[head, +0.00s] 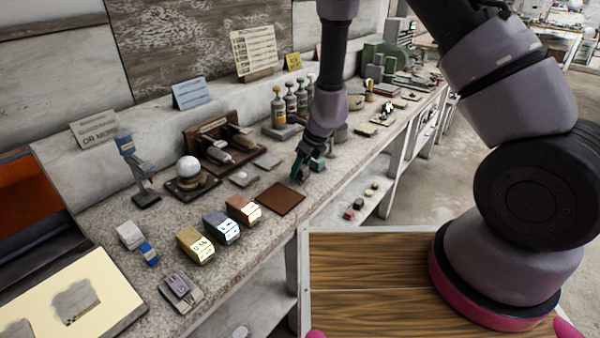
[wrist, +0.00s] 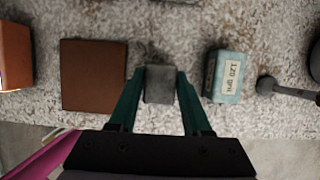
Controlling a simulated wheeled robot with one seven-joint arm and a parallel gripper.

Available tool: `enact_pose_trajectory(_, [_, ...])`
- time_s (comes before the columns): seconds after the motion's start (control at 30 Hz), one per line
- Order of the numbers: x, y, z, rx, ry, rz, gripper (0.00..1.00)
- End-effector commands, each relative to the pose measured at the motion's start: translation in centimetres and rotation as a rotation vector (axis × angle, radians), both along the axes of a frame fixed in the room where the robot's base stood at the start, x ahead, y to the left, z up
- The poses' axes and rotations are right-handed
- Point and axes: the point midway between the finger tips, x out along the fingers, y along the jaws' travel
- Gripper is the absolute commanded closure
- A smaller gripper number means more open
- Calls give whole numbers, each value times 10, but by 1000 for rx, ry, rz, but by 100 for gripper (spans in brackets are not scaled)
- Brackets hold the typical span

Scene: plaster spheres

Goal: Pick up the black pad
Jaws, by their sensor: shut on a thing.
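The black pad (wrist: 159,84), a small dark grey block, sits between the two green fingers of my gripper (wrist: 160,76) in the wrist view. The fingers are shut on its left and right sides. In the head view my gripper (head: 301,174) is low over the stone bench top, just behind the brown square mat, and the pad is mostly hidden by the fingers. I cannot tell whether the pad touches the bench.
The brown mat (wrist: 93,75) lies left of the pad in the wrist view, and a teal labelled block (wrist: 228,77) stands close on the right. An orange block (head: 243,209) stands near the mat. Bottles (head: 290,105) stand behind. The bench's front edge is close.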

Motion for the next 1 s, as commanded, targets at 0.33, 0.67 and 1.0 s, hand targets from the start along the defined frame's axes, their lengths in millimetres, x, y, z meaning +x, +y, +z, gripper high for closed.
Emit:
enact_pose_trajectory(0.33, [-1, -1, 64, -1, 6, 1, 100])
enact_pose_trajectory(0.67, [-1, 0, 80, -2, 1, 0, 100])
enact_pose_trajectory(1.0, [0, 0, 82, -1, -1, 0, 100])
